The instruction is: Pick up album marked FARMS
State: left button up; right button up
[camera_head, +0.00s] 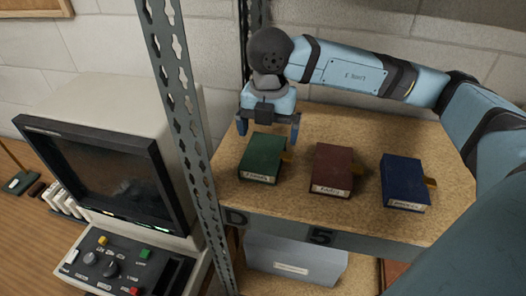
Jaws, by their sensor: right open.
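Three albums lie on a cork-coloured shelf board: a green album (262,155) at the left, a maroon album (332,168) in the middle and a blue album (404,180) at the right. Each has a pale label on its front edge and a tan tab on its right side. The lettering is too small to read surely, so I cannot tell which is marked FARMS. My right gripper (268,133) is open and points down at the back of the green album, its fingers apart to either side. I cannot tell whether it touches. My left gripper is not in view.
The shelf board (310,125) has free room behind the albums. A perforated metal post (186,110) stands at its left, beside a monitor (110,175) with a control panel (125,265). A grey box (292,262) sits on the shelf below.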

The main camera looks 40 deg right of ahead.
jog(key=shift+f, duration=1.15)
jog(key=c, duration=1)
jog(key=shift+o, duration=0.2)
